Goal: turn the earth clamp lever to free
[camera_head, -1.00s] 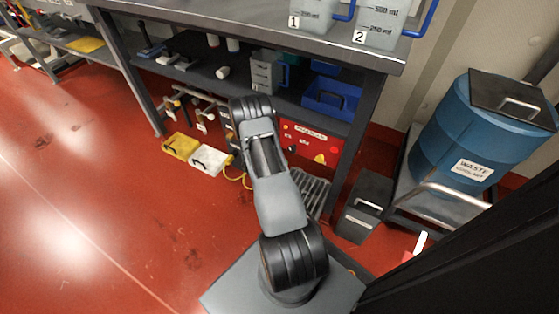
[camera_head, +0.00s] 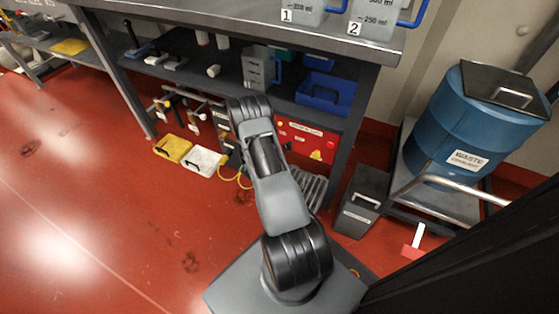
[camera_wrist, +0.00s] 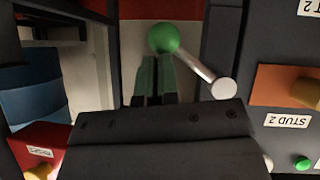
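In the wrist view a lever with a green ball knob (camera_wrist: 163,37) and a bare metal rod (camera_wrist: 197,68) slants down right to a round metal pivot end. I take this to be the earth clamp lever; no label on it is readable. My gripper (camera_wrist: 157,58) points at the knob, its two dark green fingers side by side with only a thin gap. The fingertips lie just below the knob in the picture; whether they touch it I cannot tell. Nothing shows between the fingers. In the head view my arm hides the gripper and lever.
A dark panel labelled STUD 2 (camera_wrist: 287,121) stands close on the right in the wrist view, with an orange block beside it. A red box (camera_wrist: 38,146) is at lower left. The head view shows a bench (camera_head: 365,45) overhead, a black bin (camera_head: 362,203) and a blue waste drum (camera_head: 470,120).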

